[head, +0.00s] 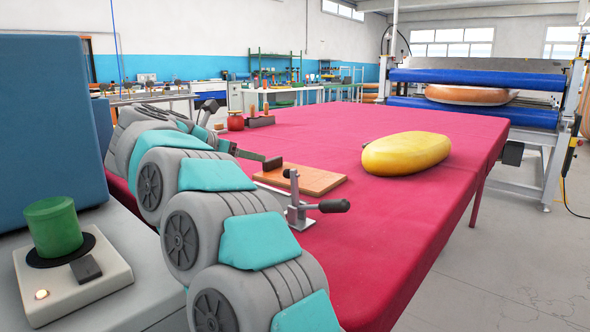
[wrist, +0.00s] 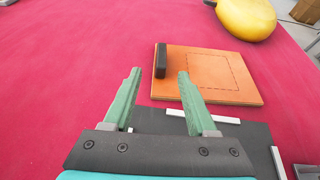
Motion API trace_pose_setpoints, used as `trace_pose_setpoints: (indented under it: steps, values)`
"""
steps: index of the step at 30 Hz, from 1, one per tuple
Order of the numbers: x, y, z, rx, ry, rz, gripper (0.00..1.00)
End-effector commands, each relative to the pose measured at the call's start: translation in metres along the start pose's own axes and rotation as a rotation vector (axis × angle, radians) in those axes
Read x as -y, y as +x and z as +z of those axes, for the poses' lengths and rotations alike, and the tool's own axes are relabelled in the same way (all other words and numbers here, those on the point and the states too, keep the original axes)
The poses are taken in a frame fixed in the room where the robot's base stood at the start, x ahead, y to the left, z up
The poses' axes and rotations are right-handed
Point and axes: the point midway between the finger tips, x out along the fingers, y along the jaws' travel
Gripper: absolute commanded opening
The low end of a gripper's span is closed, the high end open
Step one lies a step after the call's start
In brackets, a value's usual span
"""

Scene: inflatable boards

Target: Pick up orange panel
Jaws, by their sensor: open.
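The orange panel (wrist: 215,75) lies flat in the wrist view, with a dashed rectangle marked on its top. A black upright block (wrist: 160,60) stands at its left edge. My gripper (wrist: 158,73) is open, its two green fingers apart and empty. In the picture the black block appears just beyond and between the fingertips; I cannot tell the exact gap in depth. The fingers cannot be made out there.
A yellow inflated oval (head: 405,153) lies right of the panel. A metal clamp (head: 298,208) with a black handle stands in front of it. A dark plate with white strips (wrist: 262,138) lies nearer me. The table's right side is clear.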

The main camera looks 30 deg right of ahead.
Motion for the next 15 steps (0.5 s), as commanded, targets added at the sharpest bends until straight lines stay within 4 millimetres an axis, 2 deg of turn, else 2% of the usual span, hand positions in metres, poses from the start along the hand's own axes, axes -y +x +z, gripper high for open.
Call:
trace_pose_setpoints:
  steps: [11, 15]
  values:
    - [0.001, 0.038, 0.002, 0.001, -0.003, -0.004, 0.57]
    - [0.002, 0.058, 0.003, -0.001, -0.003, -0.007, 0.57]
